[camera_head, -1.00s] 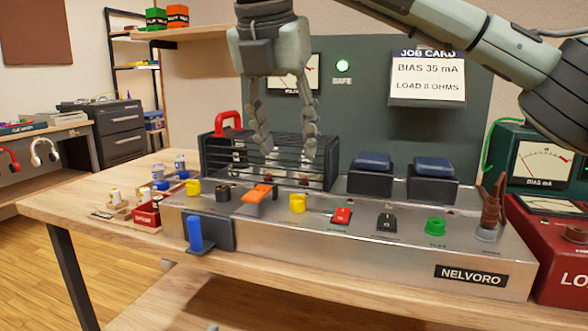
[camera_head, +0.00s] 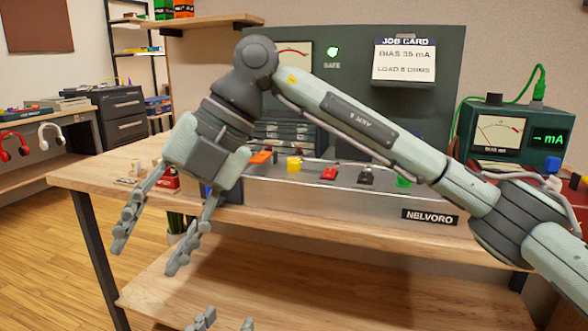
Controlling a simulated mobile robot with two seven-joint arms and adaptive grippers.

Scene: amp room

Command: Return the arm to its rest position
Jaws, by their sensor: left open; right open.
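My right arm (camera_head: 370,125) comes in from the right and crosses in front of the amplifier. Its wrist bends down, and my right gripper (camera_head: 149,252) is open and empty, pointing down and left in front of the bench's front edge. My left gripper (camera_head: 225,321) shows only as fingertips at the bottom edge, over the lower shelf; it is open with nothing seen between the tips. The amplifier chassis (camera_head: 330,188) marked NELVORO sits on the bench, partly hidden behind my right arm.
The wooden bench (camera_head: 90,178) has a lower shelf (camera_head: 350,270). A green bias meter (camera_head: 540,128) with a green cable stands at the right, beside a red load box (camera_head: 577,200) partly behind my arm. Open floor (camera_head: 40,260) lies at the left.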

